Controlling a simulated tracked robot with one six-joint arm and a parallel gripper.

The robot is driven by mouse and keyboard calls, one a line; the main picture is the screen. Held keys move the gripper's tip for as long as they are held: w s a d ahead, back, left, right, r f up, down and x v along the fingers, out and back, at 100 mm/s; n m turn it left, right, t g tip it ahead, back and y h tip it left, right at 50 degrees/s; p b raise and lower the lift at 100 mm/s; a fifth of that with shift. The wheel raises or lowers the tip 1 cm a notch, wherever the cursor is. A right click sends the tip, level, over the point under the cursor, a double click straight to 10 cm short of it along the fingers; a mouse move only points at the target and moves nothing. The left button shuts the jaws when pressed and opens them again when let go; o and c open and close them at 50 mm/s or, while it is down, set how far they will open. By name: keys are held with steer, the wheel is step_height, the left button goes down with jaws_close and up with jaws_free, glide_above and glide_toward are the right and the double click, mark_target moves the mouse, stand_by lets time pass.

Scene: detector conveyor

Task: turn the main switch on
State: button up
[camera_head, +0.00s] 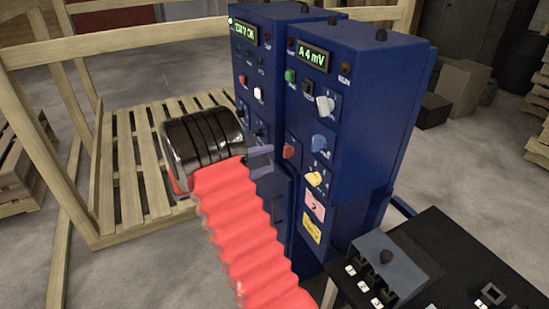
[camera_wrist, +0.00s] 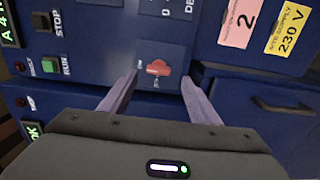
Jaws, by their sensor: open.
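The main switch appears to be the red knob (camera_head: 289,151) low on the left side of the right blue cabinet's front. In the wrist view the red knob (camera_wrist: 158,68) sits on a small plate with lettering too small to read fully. My gripper (camera_head: 264,160) is open and empty, just left of the knob in the head view. In the wrist view the fingertips of my gripper (camera_wrist: 158,82) frame the knob, one on each side. The knob lies beyond the tips, and a gap shows in the head view.
The right blue cabinet (camera_head: 370,110) carries a white knob (camera_head: 325,105), a blue knob (camera_head: 319,143) and a yellow knob (camera_head: 314,179), close to the red one. A second blue cabinet (camera_head: 290,12) stands beside it. A black table (camera_head: 450,250) is at lower right; a wooden pallet (camera_head: 135,150) lies left.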

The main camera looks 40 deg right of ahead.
steer(key=v, duration=0.8)
steer(key=shift+a, duration=0.2)
steer(key=s+a+f+n+y, duration=0.2)
steer(key=s+f+n+y, duration=0.15)
steer(key=f, duration=0.45)
steer(key=s+a+y, duration=0.6)
steer(key=s+a, duration=0.1)
steer(key=s+a+r+t+y, duration=0.4)
steer(key=s+a+r+t, duration=0.1)
steer(key=a+r, duration=0.3)
steer(key=s+a+r+t+y, duration=0.3)
steer(key=s+a+r+t, duration=0.3)
steer(key=a, duration=0.4)
steer(key=shift+s+r+y, duration=0.35)
steer(key=shift+s+r, duration=0.45)
steer(key=shift+r, duration=0.6)
